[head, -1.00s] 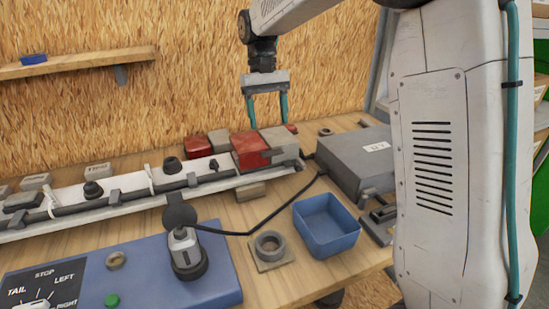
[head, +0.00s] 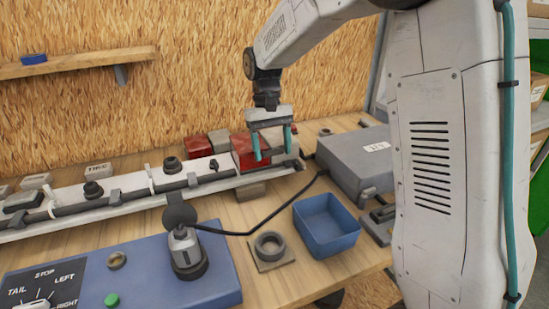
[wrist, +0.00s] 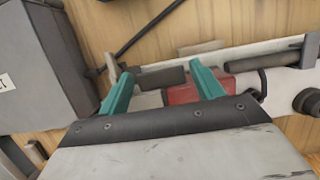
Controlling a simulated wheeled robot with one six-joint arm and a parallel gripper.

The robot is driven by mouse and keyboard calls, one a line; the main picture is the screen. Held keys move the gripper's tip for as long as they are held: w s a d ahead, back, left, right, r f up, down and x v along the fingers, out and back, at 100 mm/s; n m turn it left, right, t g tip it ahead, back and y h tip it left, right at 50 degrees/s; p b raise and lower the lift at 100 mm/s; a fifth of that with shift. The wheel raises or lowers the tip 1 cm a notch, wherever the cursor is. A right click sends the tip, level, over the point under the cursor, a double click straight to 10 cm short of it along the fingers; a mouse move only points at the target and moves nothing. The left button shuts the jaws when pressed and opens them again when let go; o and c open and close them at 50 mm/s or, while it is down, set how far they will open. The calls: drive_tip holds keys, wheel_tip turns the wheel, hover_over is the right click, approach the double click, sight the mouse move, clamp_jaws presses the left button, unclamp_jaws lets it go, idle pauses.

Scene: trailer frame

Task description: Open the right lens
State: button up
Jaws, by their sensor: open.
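The right lens is a red block-shaped cover (head: 241,152) near the right end of the white trailer bar. In the wrist view the red lens (wrist: 183,94) shows between and below my fingers, partly hidden by the gripper body. My gripper (head: 273,158) is open, with its two teal fingers pointing down over the right end of the bar, in front of the lens. In the wrist view my gripper (wrist: 160,85) has nothing between its tips that I can see it holding. I cannot tell whether a finger touches the lens.
A grey box (head: 352,160) with a black cable stands right of the bar. A blue bin (head: 326,226), a grey ring on a plate (head: 270,247) and a blue control panel (head: 140,275) are in front. A second red block (head: 197,147) sits behind the bar.

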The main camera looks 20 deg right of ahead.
sight(266, 142)
drive_tip(key=c, duration=0.4)
drive_tip(key=shift+v, duration=2.2)
drive_tip(key=shift+w, duration=0.15)
drive_tip(key=shift+w+r, duration=1.4)
drive_tip(key=shift+r, duration=0.25)
